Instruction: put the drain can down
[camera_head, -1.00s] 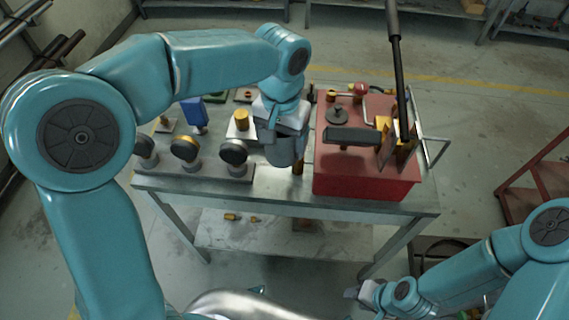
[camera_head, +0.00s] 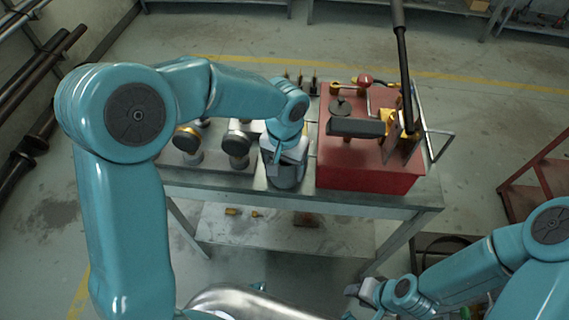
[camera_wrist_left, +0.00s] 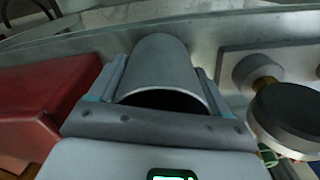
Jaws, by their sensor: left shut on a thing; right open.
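The drain can (camera_head: 286,175) is a grey cylinder, and it also shows in the left wrist view (camera_wrist_left: 162,62) with its dark open mouth toward the camera. My left gripper (camera_head: 289,150) is shut on it, with a finger on each side in the wrist view (camera_wrist_left: 160,84). The can is at the front part of the metal bench (camera_head: 340,199), between the gauge plate and the red box. I cannot tell whether its base touches the bench top. My right gripper (camera_head: 364,291) is open and empty, low in front of the bench.
The red box (camera_head: 365,176) with a valve assembly and a long dark bar (camera_head: 404,70) stands right of the can. The gauge plate (camera_head: 210,175) with round gauges (camera_head: 237,142) is close on its left. The lower shelf (camera_head: 270,235) holds small brass parts.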

